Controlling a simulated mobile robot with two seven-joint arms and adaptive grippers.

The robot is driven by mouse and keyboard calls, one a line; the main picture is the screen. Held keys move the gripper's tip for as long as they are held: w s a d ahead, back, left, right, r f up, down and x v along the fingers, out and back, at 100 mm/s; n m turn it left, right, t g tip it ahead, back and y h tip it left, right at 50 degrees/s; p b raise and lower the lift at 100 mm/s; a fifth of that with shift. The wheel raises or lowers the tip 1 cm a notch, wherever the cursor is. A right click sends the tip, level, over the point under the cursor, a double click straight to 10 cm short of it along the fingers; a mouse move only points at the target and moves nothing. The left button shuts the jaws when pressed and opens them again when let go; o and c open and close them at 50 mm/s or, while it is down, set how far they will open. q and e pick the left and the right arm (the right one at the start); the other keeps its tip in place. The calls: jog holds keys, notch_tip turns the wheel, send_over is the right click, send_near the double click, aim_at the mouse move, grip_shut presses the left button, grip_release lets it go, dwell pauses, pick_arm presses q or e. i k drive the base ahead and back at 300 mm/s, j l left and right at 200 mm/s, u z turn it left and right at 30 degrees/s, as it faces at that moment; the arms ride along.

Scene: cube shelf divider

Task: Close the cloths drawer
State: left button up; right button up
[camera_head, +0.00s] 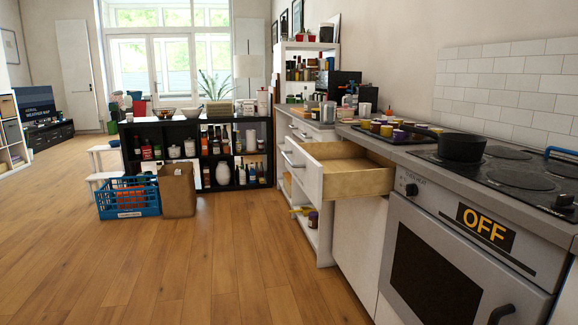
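One drawer (303,176) in the kitchen counter is pulled out, well past the counter front. It has a white front with a metal handle (291,160) and light wooden sides. I see no cloths in the visible part of its inside, and no label marks it as the cloths drawer. Its rear end is hidden under the worktop. Neither of my grippers is in view.
A stove (460,245) with an "OFF" display and a black pot (461,146) stands to the right. A dark shelf (200,160), a blue crate (128,200) and a paper bag (178,190) stand left. The wooden floor (215,265) before the drawer is clear.

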aim_at(329, 171)
jog(key=i+j+z, duration=0.1)
jog(key=i+z, duration=0.25)
jog(key=z, duration=0.15)
jog(key=i+j+z, duration=0.25)
jog(key=z, duration=0.25)
